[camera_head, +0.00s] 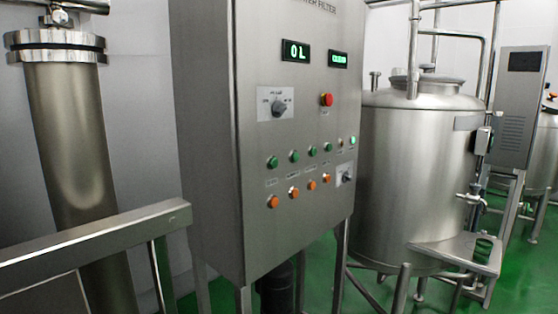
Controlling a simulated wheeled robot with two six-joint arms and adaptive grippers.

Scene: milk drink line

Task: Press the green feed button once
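A steel control cabinet (205,140) stands in the middle of the view, its front panel facing right and toward me. A row of several green buttons crosses the panel: the leftmost green button (272,162), the second green button (294,156), the third green button (312,151) and others to the right. Their labels are too small to read, so I cannot tell which one is the feed button. Neither of my grippers is in view, and nothing touches the panel.
Orange buttons (273,202) sit below the green ones. A red button (326,100), a selector switch (277,107) and a display reading "0L" (295,51) are above. A steel rail (90,240) is at left, a steel tank (415,180) at right. Green floor (325,262) shows beneath.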

